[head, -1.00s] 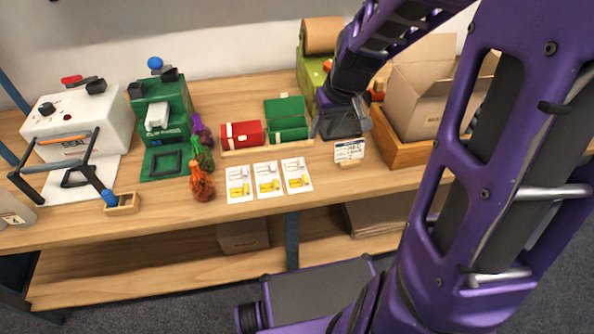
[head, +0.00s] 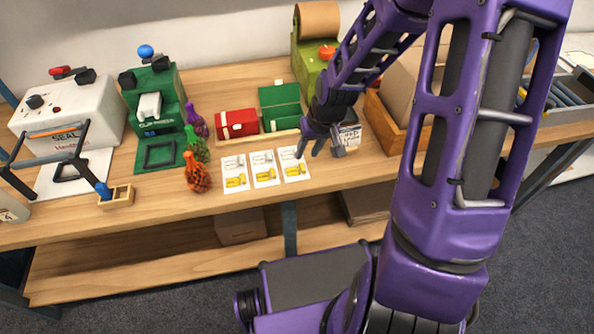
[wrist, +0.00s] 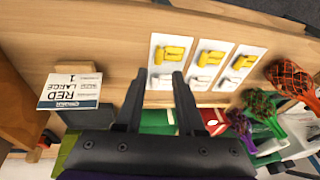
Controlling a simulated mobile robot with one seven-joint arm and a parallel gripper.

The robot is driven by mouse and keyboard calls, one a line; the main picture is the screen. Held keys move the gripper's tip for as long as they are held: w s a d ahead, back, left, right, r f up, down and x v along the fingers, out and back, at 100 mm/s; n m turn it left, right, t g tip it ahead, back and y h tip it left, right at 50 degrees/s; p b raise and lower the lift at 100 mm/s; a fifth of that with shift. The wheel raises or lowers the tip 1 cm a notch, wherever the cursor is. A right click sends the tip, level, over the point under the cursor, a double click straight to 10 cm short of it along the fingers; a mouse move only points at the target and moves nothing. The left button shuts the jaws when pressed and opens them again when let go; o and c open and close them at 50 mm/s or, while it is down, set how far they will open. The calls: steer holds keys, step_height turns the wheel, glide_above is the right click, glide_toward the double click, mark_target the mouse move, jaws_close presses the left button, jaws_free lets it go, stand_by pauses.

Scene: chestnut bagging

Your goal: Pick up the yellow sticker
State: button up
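Three white sticker cards lie in a row on the bench's front part: left (head: 228,163), middle (head: 258,159) and right (head: 288,154). Each bears yellow stickers, such as the right card's yellow sticker (head: 295,170), on its near half and white ones on its far half. In the wrist view, the nearest card's yellow sticker (wrist: 174,54) shows just beyond my fingertips. My gripper (head: 318,153) is open and empty at the right card's right edge, above the bench. Its two fingers (wrist: 159,76) stand apart in the wrist view, partly covering that card's lower end.
An order sign (wrist: 72,92) reading "RED LARGE 1" stands close beside my gripper. Red (head: 237,123) and green (head: 280,106) boxes sit behind the cards. Net bags (head: 198,176) stand left of them. A cardboard box (head: 402,92) is at right.

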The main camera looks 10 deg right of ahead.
mark_target(301, 169)
steer(key=x, duration=0.3)
steer(key=b+x, duration=0.1)
steer(key=x, duration=0.1)
steer(key=shift+s+f, duration=0.2)
steer(key=shift+f, duration=0.25)
jaws_close()
